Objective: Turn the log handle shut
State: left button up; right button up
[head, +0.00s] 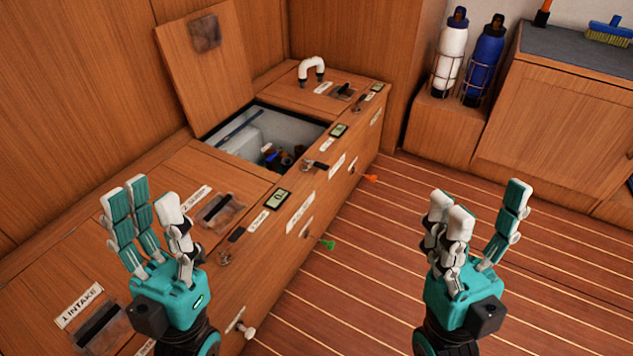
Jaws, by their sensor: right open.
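The wooden locker bench (265,245) runs diagonally along the left wall. Several small latch handles sit along its front top edge: a near one (230,246), a middle one with a black grip (316,166) and a far one (360,101). The small labels beside them are too blurred to tell which is the log handle. My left gripper (152,218) is open and empty, in front of the bench's near part. My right gripper (478,222) is open and empty above the striped floor, apart from the bench.
A hatch lid (205,75) leans open behind a compartment holding mixed items. Green (328,245), orange (370,179) and white (248,331) knobs stick out of the bench front. Two bottles (484,60) stand in racks at the back right. The floor (400,240) is clear.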

aim_at(320, 165)
jog(key=i+l+u, duration=0.1)
jog(key=i, duration=0.35)
jog(key=i+l+u, duration=0.1)
jog(key=i+l, duration=0.2)
jog(key=i, duration=0.1)
